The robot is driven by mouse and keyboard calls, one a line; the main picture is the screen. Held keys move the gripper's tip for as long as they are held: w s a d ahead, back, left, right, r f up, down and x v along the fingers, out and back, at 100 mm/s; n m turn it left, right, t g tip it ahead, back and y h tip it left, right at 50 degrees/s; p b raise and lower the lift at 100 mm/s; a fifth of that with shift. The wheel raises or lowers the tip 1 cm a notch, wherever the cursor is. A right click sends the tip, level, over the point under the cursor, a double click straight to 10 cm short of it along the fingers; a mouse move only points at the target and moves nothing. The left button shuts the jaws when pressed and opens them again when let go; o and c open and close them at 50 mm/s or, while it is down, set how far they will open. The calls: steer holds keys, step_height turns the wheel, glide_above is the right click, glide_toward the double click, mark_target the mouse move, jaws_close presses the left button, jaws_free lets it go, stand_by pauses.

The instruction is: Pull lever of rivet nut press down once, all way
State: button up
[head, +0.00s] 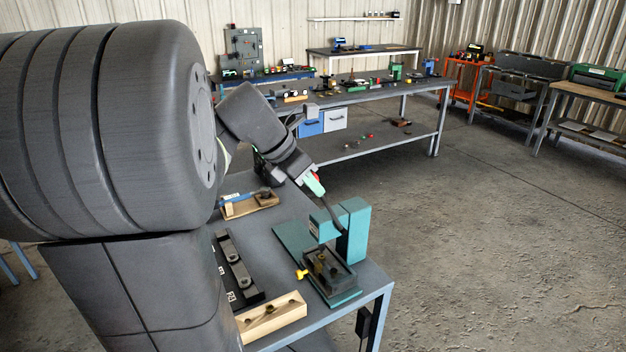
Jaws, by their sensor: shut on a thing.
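The teal rivet nut press (357,228) stands near the right end of the near grey bench, with a teal base plate. Its dark lever (333,213) slants from the press head up and to the left. My gripper (316,187) comes in from the upper left and is shut on the upper end of the lever. The lever is raised at a slant, not down. A bit of red shows beside the fingers; I cannot tell what it belongs to. A dark fixture (328,270) with a yellow knob (301,274) sits under the press head.
On the near bench (283,213) lie a black rail with round fittings (236,265), a light wooden block (271,318) and a wooden tray with a blue-handled tool (248,205). A long workbench (400,95) stands behind. Open concrete floor (500,220) lies right.

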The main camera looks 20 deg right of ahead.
steer(key=shift+s+a+f, duration=0.1)
steer(key=shift+a+f, duration=0.45)
steer(key=shift+a, duration=0.25)
steer(key=shift+s+a+f+b, duration=0.1)
steer(key=shift+a+f+b, duration=0.5)
steer(key=shift+a+f, duration=0.35)
steer(key=shift+a, duration=0.2)
steer(key=shift+s+a+f+b, duration=0.1)
steer(key=shift+a+f+b, duration=0.4)
steer(key=shift+a+f, duration=0.35)
steer(key=shift+f, duration=0.1)
steer(key=shift+a+f+b, duration=0.6)
steer(key=shift+a+f, duration=0.2)
steer(key=shift+f, duration=0.3)
